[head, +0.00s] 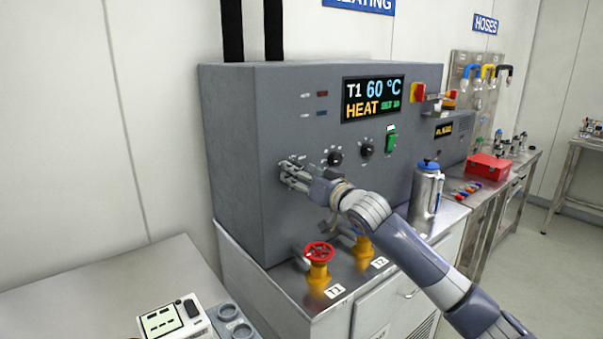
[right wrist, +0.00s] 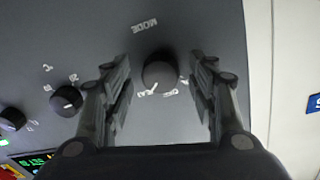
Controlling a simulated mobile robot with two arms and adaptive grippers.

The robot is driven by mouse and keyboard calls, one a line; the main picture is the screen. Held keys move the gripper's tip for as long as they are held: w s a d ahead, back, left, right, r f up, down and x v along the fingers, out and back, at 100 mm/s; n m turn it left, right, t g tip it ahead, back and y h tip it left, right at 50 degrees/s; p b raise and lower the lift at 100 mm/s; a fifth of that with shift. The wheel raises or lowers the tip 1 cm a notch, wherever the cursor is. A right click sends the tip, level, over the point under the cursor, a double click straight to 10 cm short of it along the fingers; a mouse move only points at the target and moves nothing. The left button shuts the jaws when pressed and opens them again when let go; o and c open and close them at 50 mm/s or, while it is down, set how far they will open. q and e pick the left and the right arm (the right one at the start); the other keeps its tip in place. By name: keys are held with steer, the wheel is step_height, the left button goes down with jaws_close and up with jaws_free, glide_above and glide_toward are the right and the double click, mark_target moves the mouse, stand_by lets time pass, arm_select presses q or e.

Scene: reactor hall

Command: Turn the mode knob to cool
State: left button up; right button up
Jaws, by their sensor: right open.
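The grey control cabinet (head: 230,150) has a display (head: 373,98) reading "T1 60 °C" and "HEAT". The black mode knob (right wrist: 159,73), beside the upside-down "MODE" label (right wrist: 146,26), shows in the right wrist view. Its white pointer mark points down and slightly left in that view. My right gripper (head: 290,176) is at the left part of the cabinet front; in the right wrist view (right wrist: 160,80) its two fingers are open on either side of the knob, with a gap to each. In the head view the gripper mostly hides the knob. My left gripper is not in view.
Two more black knobs (head: 335,158) (head: 367,149) and a green switch (head: 391,139) are right of the gripper. Red (head: 319,252) and blue-topped valves stand on the counter below. A steel jug (head: 427,187) and red box (head: 489,167) are further right.

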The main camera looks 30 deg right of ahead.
steer(key=shift+c, duration=1.1)
steer(key=c, duration=0.8)
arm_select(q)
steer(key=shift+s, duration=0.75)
arm_select(e)
steer(key=shift+c, duration=0.2)
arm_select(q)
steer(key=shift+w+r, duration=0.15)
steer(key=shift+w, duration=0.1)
arm_select(e)
steer(key=shift+n, duration=0.3)
arm_select(q)
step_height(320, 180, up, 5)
steer(key=p, duration=0.5)
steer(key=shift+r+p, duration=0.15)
steer(key=shift+p, duration=0.2)
arm_select(e)
steer(key=n, duration=1)
steer(key=n+y, duration=0.1)
steer(key=n, duration=0.9)
steer(key=shift+d+t+y, duration=0.15)
steer(key=shift+t+y, duration=0.15)
steer(key=shift+t, duration=0.1)
steer(key=shift+n, duration=0.3)
